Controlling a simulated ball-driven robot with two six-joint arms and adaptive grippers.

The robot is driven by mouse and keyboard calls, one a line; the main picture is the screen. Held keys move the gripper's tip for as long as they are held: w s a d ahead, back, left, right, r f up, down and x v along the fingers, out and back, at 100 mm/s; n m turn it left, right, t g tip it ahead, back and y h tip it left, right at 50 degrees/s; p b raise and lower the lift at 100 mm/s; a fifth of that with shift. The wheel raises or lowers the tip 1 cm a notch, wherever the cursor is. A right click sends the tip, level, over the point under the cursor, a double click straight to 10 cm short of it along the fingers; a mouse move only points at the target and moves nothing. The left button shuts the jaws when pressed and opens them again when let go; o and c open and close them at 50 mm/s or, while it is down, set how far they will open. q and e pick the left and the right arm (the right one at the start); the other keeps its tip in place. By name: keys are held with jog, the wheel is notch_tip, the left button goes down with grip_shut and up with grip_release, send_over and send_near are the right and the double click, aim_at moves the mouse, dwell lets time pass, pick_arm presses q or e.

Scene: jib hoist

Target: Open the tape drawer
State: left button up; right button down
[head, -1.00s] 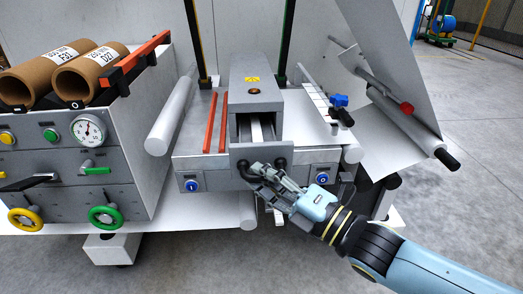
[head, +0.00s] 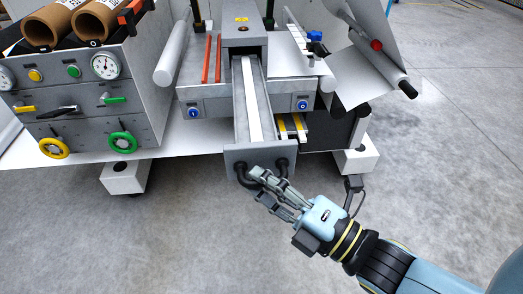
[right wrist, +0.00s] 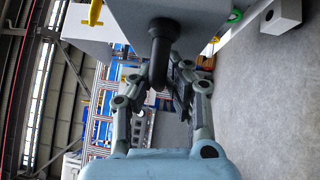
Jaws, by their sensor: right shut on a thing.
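The tape drawer (head: 238,112) is a long grey tray with a white strip along its floor, pulled far out of the grey housing (head: 243,40) in the head view. Its grey front plate (head: 236,157) carries a black handle (head: 256,180). My right gripper (head: 259,187) is shut on the handle, in front of the plate. The right wrist view shows the black handle (right wrist: 158,50) between the fingers (right wrist: 156,88). The fingers hide part of the handle. My left gripper is in neither view.
A grey panel (head: 82,100) with gauges, levers and a yellow handwheel (head: 54,148) and green handwheel (head: 122,146) stands at left. White feet (head: 125,177) rest on the floor. At right are a roller with a black end (head: 408,89) and a sheet. The floor in front is clear.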

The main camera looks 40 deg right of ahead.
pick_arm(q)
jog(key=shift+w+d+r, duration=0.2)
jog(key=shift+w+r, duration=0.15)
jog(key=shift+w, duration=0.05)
pick_arm(e)
jog(key=shift+s+a+r, duration=0.1)
jog(key=shift+s+a, duration=0.3)
jog(key=shift+s, duration=0.25)
jog(key=shift+s+a+r, duration=0.1)
jog(key=shift+s+a, duration=0.3)
jog(key=shift+s, duration=0.2)
jog(key=c, duration=1.6)
grip_release()
jog(key=shift+s, duration=0.1)
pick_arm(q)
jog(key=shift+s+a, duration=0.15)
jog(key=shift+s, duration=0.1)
pick_arm(e)
jog(key=v, duration=1.2)
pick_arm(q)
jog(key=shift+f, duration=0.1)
pick_arm(e)
jog(key=shift+a+f, duration=0.1)
jog(key=shift+f, duration=0.05)
